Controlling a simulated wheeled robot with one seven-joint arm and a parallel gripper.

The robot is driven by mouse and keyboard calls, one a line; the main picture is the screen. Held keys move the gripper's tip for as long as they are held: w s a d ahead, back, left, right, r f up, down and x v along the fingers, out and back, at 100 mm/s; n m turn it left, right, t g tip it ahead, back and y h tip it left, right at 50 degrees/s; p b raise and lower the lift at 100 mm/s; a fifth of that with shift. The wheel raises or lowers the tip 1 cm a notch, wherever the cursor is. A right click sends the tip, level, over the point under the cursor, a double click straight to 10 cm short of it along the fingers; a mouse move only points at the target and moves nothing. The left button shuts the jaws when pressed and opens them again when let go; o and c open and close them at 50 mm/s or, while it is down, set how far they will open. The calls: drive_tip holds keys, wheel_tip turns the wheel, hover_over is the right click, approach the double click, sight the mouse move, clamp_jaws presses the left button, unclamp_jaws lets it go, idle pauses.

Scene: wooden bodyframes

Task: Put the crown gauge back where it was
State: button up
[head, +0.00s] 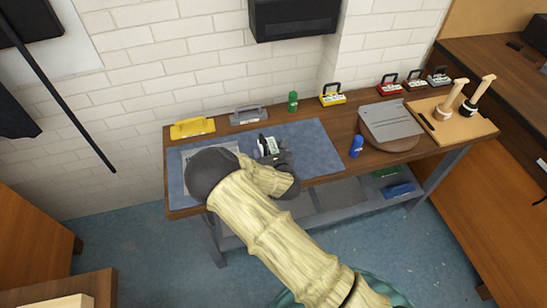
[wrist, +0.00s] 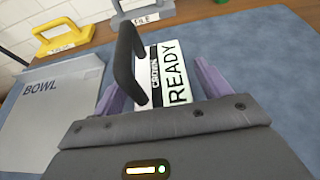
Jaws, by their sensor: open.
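The crown gauge (wrist: 176,85) is a pale block marked CROWN and READY, with a dark upright loop handle (wrist: 128,62) at its left side in the wrist view. In the head view the gauge (head: 266,144) sits on the blue mat (head: 310,140), just beyond my gripper (head: 272,158). My gripper (wrist: 162,88) is open, its two purple fingers on either side of the gauge. Whether the fingers touch the gauge cannot be told. My arm hides part of the mat's front.
A grey BOWL sheet (wrist: 45,115) lies left on the mat. Behind stand a yellow gauge (head: 192,127), a grey one (head: 248,115) and a green can (head: 292,101). Further right are another yellow gauge (head: 332,95), a blue can (head: 357,146) and a grey board (head: 391,120).

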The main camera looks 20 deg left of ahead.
drive_tip(key=shift+s+d+r, duration=0.15)
drive_tip(key=shift+s, duration=0.05)
drive_tip(key=b+v, duration=0.1)
drive_tip(key=v, duration=1)
drive_tip(key=shift+w+d+b, duration=0.15)
drive_tip(key=shift+b, duration=0.15)
drive_tip(key=shift+s+r, duration=0.1)
drive_tip(key=shift+s, duration=0.35)
drive_tip(key=shift+w, duration=0.15)
